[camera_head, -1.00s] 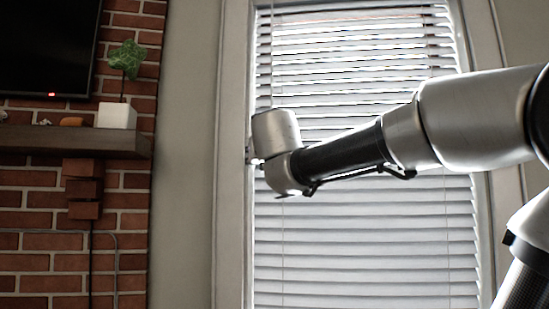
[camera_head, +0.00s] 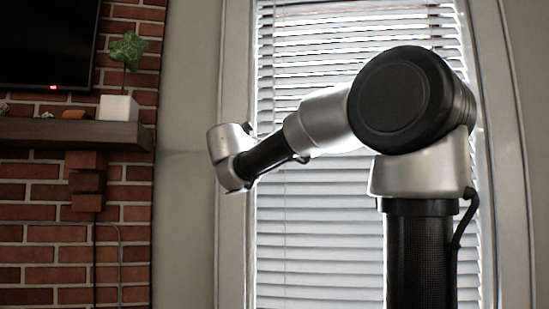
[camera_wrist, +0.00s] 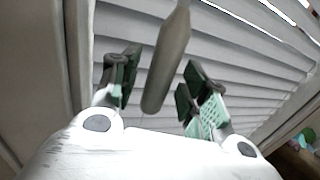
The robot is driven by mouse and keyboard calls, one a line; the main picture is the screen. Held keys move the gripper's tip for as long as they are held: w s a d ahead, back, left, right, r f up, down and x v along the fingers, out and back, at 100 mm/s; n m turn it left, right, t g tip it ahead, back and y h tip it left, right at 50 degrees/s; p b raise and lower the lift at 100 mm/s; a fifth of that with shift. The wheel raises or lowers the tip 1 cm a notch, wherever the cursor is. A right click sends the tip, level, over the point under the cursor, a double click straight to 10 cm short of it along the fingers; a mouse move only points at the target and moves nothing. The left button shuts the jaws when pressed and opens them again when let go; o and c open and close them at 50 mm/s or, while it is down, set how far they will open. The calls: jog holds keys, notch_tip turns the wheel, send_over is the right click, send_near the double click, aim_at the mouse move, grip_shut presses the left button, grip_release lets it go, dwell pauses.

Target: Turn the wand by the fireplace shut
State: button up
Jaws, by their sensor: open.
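The wand, a grey-brown rod with a thick tapered lower end (camera_wrist: 168,65), hangs in front of the blinds in the wrist view. The white slatted blinds (camera_head: 340,230) cover the window in the head view, with bright gaps between the upper slats; they also fill the back of the wrist view (camera_wrist: 235,60). My gripper (camera_wrist: 158,82) is open, its dark and pale-green fingers on either side of the wand's lower end. I see a gap on both sides; whether the wand lies fully between the pads in depth is unclear. In the head view my wrist hides the gripper and wand.
The window frame (camera_head: 233,260) stands close behind my wrist. To the left are a brick fireplace wall (camera_head: 45,255), a dark mantel shelf (camera_head: 60,132), a plant in a white pot (camera_head: 118,108) and a dark screen (camera_head: 45,40). Plain wall lies between.

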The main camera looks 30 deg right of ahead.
jog(key=shift+x, duration=0.9)
grip_shut()
jog(key=shift+s+d+n+t+y, duration=0.1)
jog(key=shift+n+t+y, duration=0.5)
jog(key=shift+t, duration=0.1)
jog(key=shift+n+t+y, duration=0.8)
jog(key=shift+t+y, duration=0.1)
grip_release()
